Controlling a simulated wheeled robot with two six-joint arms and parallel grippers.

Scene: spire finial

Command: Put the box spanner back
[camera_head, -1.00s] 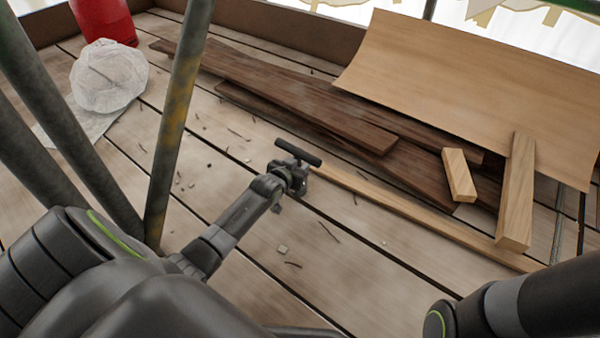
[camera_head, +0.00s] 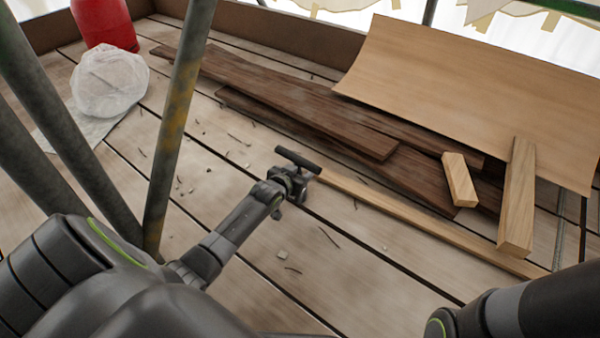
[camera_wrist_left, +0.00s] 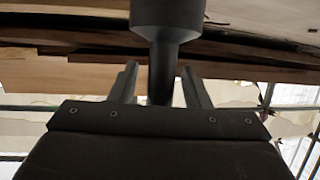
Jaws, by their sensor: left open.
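A dark T-shaped tool, which looks like the box spanner (camera_head: 298,159), stands at the end of my left arm in the head view, its crossbar uppermost. My left gripper (camera_head: 289,181) is just below the crossbar, above the plank floor. In the left wrist view, a thick dark cylinder of the spanner (camera_wrist_left: 168,18) narrows to a thin shaft. The shaft runs down between the two fingers of my left gripper (camera_wrist_left: 160,88), with gaps showing on both sides. The gripper is open around it. The spanner's lower end is hidden. My right gripper is out of view; only its arm shows at lower right.
Dark planks (camera_head: 330,120) and a pale batten (camera_head: 400,216) lie beyond the gripper. A curved wooden sheet (camera_head: 470,90) and light blocks (camera_head: 459,180) are at right. A scaffold pole (camera_head: 178,120) rises at left, near a white bag (camera_head: 108,80) and red container (camera_head: 104,22).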

